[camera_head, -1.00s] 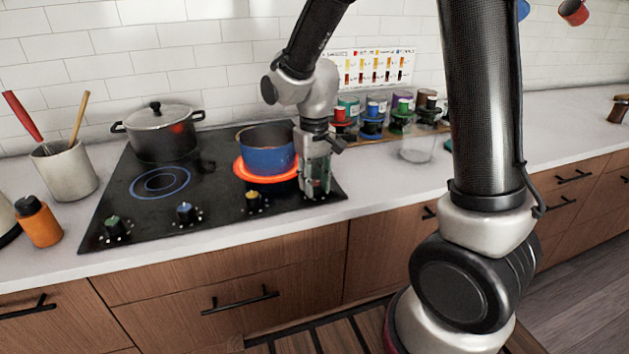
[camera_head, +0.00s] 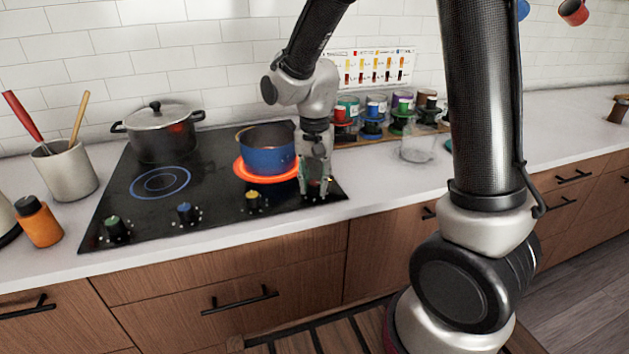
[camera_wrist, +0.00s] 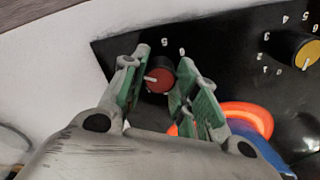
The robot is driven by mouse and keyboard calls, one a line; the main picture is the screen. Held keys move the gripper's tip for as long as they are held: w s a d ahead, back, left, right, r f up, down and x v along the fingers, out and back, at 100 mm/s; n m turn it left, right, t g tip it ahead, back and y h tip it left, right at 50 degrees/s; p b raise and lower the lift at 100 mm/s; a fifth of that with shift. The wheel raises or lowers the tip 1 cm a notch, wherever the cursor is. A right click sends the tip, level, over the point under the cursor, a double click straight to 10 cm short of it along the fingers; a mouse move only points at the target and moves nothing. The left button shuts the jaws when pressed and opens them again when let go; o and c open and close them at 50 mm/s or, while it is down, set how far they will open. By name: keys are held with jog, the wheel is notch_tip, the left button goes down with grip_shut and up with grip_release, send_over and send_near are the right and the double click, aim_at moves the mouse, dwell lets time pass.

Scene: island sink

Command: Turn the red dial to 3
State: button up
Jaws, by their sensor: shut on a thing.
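The red dial (camera_wrist: 160,80) shows in the wrist view between the two green-padded fingers of my gripper (camera_wrist: 161,60), which is shut on it. A white pointer mark is on the dial, toward the left finger. Two white numerals, apparently a 5 and a 6, show beside the dial; the other numerals are hidden by the fingers, so I cannot tell the setting. In the head view my gripper (camera_head: 315,190) points down at the cooktop's front right corner, and its fingers largely hide the dial.
A blue pot (camera_head: 268,153) stands on a glowing orange burner close left of my gripper. The yellow dial (camera_head: 253,199), blue dial (camera_head: 186,212) and green dial (camera_head: 115,227) line the cooktop's front. A grey pot (camera_head: 160,135) stands at the back left. Jars (camera_head: 374,125) stand behind right.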

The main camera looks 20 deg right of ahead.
aim_at(314, 182)
dwell(0.5)
jog(key=o, duration=1)
jog(key=shift+r, duration=0.1)
notch_tip(314, 182, up, 12)
jog(key=shift+f, duration=0.1)
